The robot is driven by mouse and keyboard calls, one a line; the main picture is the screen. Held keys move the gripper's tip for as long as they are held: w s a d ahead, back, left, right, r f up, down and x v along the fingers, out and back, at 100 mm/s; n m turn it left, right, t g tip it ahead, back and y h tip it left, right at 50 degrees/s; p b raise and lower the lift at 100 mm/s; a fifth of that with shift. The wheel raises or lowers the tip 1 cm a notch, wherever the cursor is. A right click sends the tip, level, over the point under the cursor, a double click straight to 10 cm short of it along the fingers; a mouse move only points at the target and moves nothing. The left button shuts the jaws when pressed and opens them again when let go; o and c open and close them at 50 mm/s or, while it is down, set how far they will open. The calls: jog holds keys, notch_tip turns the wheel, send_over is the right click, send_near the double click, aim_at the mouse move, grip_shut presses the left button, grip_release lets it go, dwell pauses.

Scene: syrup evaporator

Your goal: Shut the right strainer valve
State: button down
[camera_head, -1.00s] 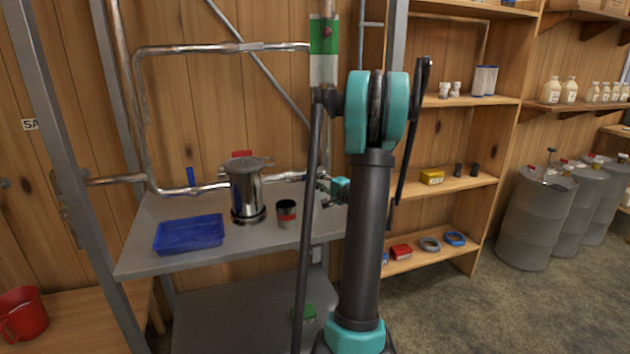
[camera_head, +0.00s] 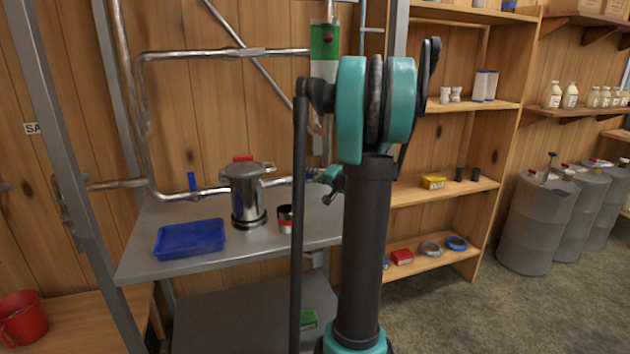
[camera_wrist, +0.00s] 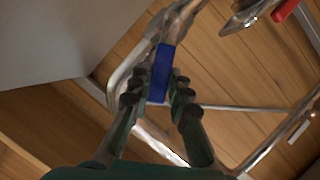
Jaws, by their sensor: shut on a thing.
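The metal strainer (camera_head: 247,195), with a red top, stands on the grey shelf in the head view. Pipes run to it from both sides. The handle juts away from the pipe at the top of that view. In the head view my gripper (camera_head: 325,178) is at the pipe right of the strainer, partly hidden by my arm, and the handle is hardly visible.
A blue tray (camera_head: 190,238) and a small dark-and-red can (camera_head: 285,219) sit on the grey shelf (camera_head: 150,262). A metal post (camera_head: 75,170) rises at left. Wooden shelves (camera_head: 480,187) and grey drums (camera_head: 535,220) stand at right.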

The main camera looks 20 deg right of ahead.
jog(key=a+r+n+g+h, duration=0.1)
jog(key=a+r+n+h, duration=0.2)
jog(key=a+n+h, duration=0.2)
jog(key=shift+a+r+n, duration=0.15)
jog(key=shift+a+n, duration=0.4)
jog(key=shift+n, duration=1.05)
jog(key=shift+w, duration=0.1)
jog(key=c, duration=1.4)
grip_release()
jog(key=v, duration=1.2)
jog(key=shift+a+r, duration=0.15)
